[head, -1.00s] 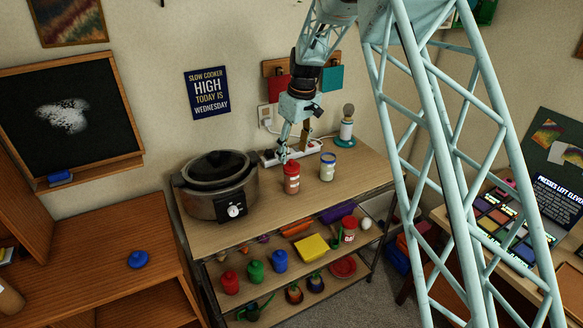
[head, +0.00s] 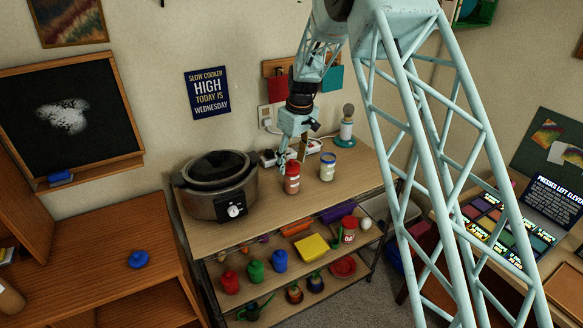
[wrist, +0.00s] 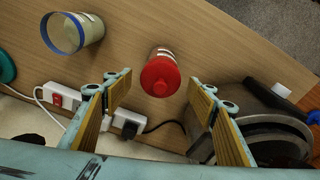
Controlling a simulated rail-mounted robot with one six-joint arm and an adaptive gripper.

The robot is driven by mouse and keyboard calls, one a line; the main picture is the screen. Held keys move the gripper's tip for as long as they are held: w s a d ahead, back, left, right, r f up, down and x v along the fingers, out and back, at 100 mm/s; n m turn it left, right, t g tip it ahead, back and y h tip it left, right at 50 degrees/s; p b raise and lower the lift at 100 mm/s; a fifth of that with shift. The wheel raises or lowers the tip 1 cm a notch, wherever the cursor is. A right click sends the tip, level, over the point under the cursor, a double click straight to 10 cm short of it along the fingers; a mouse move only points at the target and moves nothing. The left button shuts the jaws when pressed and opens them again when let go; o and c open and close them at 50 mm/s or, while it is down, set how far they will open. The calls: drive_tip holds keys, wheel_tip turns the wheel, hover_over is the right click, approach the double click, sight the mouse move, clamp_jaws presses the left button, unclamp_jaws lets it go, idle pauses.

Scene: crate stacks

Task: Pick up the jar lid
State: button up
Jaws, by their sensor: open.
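A red jar with a red lid (head: 292,167) stands upright on the wooden counter. In the wrist view its domed red lid (wrist: 159,77) is seen from above, between my fingers. A pale jar with a blue rim (head: 327,167) stands to its right; it also shows in the wrist view (wrist: 88,30) and looks open at the top. A blue knobbed lid-like piece (head: 138,259) lies on the left desk. My gripper (head: 293,160) is open and empty, just behind and above the red jar, with its fingers spread to either side of the lid in the wrist view.
A slow cooker (head: 216,188) stands left of the red jar. A white power strip (wrist: 65,99) with plugs and a cable lies behind it. A lamp (head: 346,128) stands at the back right. The shelf below holds several coloured jars, a yellow block (head: 311,247) and other items.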

sight(291, 160)
idle(0.4)
drive_tip(key=c, duration=0.8)
drive_tip(key=shift+r, duration=0.1)
drive_tip(key=shift+r, duration=1.5)
drive_tip(key=shift+s+r, duration=0.15)
drive_tip(key=shift+s, duration=0.05)
drive_tip(key=s+d, duration=0.2)
drive_tip(key=s, duration=0.5)
drive_tip(key=s+d+r+b, duration=0.1)
drive_tip(key=s+d, duration=0.2)
drive_tip(key=s, duration=0.4)
drive_tip(key=shift+s+d+r, duration=0.2)
drive_tip(key=shift+s+r, duration=0.05)
drive_tip(key=shift+s, duration=0.1)
